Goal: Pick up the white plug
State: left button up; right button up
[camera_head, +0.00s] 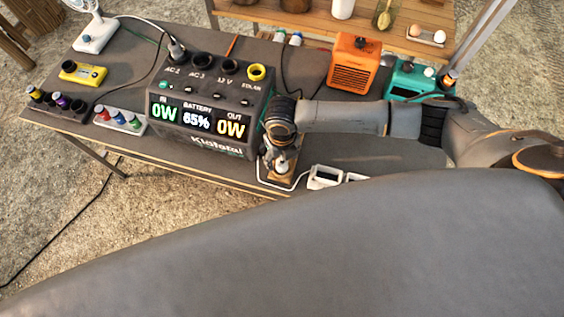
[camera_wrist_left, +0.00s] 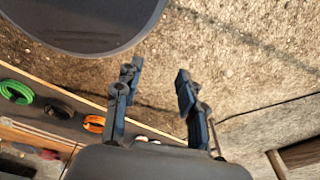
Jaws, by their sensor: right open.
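The white plug (camera_head: 283,168) is small and partly hidden under my right gripper, at the front edge of the table. A white cord loops from there to a white adapter (camera_head: 325,177) on the right. My right gripper (camera_head: 281,161) points down over the plug, with its jaws open around or just above it; I cannot tell which. My left gripper (camera_wrist_left: 156,75) shows in the left wrist view, open and empty, above bare ground beside the table edge.
A power station (camera_head: 205,125) with sockets and a 65% display stands left of my right gripper. An orange heater (camera_head: 353,65) and a teal box (camera_head: 408,82) stand behind my right arm.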

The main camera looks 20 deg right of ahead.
aim_at(282, 160)
notch_tip(282, 160, down, 2)
jog(key=shift+f, duration=0.1)
jog(key=shift+f+p, duration=0.3)
jog(key=shift+f, duration=0.25)
jog(key=c, duration=1)
jog(key=shift+c, duration=1.4)
pick_arm(q)
jog(key=shift+s+r, duration=0.45)
jog(key=shift+s, duration=0.35)
pick_arm(e)
jog(key=shift+r, duration=0.1)
